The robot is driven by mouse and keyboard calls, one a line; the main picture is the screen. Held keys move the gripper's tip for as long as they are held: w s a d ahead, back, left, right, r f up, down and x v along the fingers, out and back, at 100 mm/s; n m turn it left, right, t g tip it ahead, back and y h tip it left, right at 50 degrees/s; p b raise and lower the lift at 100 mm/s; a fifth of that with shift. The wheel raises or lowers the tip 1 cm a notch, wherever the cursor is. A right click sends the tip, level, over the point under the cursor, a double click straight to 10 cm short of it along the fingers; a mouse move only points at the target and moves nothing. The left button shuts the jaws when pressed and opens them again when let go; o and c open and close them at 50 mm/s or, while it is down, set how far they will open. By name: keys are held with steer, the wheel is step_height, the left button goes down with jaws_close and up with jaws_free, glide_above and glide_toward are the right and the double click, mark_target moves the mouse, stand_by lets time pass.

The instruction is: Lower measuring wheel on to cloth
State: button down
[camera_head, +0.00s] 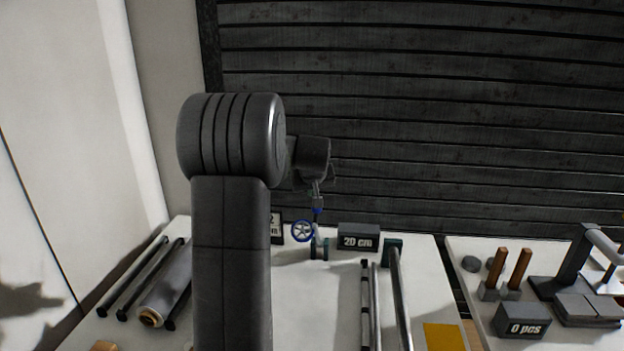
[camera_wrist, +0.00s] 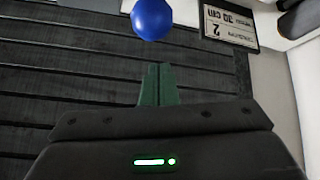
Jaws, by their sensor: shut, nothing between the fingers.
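The measuring wheel (camera_head: 302,231) is a blue spoked wheel at the back of the white table, beside a small grey and green stand. A blue ball knob (camera_head: 317,211) sits above it and also shows large at the top of the wrist view (camera_wrist: 152,18). My gripper (camera_head: 316,193) is just above the knob in the head view. In the wrist view its green fingers (camera_wrist: 158,84) are shut together, with nothing between them and the knob beyond their tips. A grey roll (camera_head: 166,292) lies at the left; I cannot make out flat cloth under the wheel.
A "20 cm" block (camera_head: 358,238) stands right of the wheel. Long rods (camera_head: 399,300) lie on the white table (camera_head: 335,300). A second table at right holds a "0 pcs" block (camera_head: 522,322). A dark slatted wall stands behind.

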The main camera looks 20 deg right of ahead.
steer(key=shift+s+a+f, duration=0.15)
steer(key=shift+s+a, duration=0.05)
steer(key=shift+s, duration=0.65)
steer(key=shift+s+a+f, duration=0.1)
steer(key=shift+s+a, duration=0.1)
steer(key=shift+s, duration=0.65)
steer(key=shift+f, duration=0.1)
